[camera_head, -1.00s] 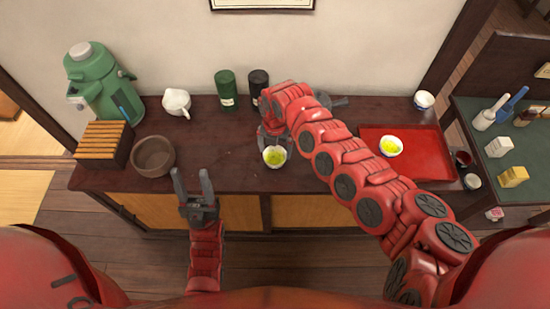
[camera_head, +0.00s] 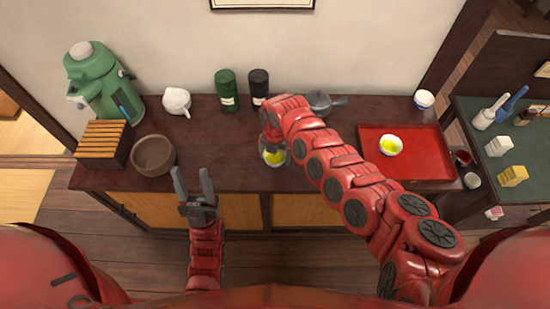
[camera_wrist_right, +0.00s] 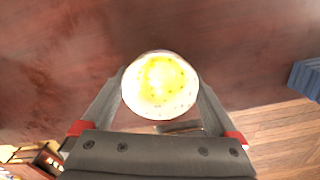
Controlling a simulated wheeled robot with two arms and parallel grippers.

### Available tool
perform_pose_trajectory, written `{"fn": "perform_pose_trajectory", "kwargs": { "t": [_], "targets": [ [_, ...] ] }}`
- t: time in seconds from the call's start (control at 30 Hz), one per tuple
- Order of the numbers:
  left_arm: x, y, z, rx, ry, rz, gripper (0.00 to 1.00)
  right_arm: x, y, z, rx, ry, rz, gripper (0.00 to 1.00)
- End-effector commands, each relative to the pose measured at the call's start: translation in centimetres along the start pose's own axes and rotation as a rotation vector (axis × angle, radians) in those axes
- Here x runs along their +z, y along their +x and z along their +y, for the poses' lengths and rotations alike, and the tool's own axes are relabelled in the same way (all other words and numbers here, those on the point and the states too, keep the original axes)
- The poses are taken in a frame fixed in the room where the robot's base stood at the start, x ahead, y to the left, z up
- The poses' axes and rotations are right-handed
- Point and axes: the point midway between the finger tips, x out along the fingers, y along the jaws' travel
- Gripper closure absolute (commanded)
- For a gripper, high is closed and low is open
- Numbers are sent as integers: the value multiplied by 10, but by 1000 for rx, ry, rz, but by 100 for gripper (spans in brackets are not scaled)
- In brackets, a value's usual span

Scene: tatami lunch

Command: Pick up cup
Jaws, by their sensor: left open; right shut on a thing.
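A white cup with yellow-green tea (camera_head: 273,157) is at the middle of the dark wooden counter, partly hidden by my right gripper (camera_head: 274,148). In the right wrist view the cup (camera_wrist_right: 160,85) sits between the two fingers of the right gripper (camera_wrist_right: 160,95), which are shut on its sides. I cannot tell whether the cup is clear of the counter. My left gripper (camera_head: 193,186) is open and empty in front of the counter's front edge. A second cup with yellow-green tea (camera_head: 390,146) stands on the red tray, to the right of my right arm.
The red tray (camera_head: 428,167) lies on the counter's right part. A brown bowl (camera_head: 154,156), slatted box (camera_head: 103,143), green pot (camera_head: 98,80) and white pitcher (camera_head: 177,101) stand at left. Green (camera_head: 227,91) and black canisters (camera_head: 259,86) and a grey pan (camera_head: 319,102) stand behind.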

Motion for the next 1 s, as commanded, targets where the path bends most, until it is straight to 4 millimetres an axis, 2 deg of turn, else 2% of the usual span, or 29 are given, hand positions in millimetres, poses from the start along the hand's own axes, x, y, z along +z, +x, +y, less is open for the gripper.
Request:
{"fn": "perform_pose_trajectory", "kwargs": {
  "t": [0.47,0.67,0.83,1.0],
  "targets": [
    [0,-1,0,0,0,0,50,0,-4,0,1,0,0,72],
    [0,-2,0,0,0,0,50,1,-16,0,2,2,-2,72],
    [1,-8,0,0,0,0,50,2,-34,-1,0,0,-4,72],
    [1,-5,0,0,0,0,50,-13,-36,-5,1,3,4,72]
  ]
}}
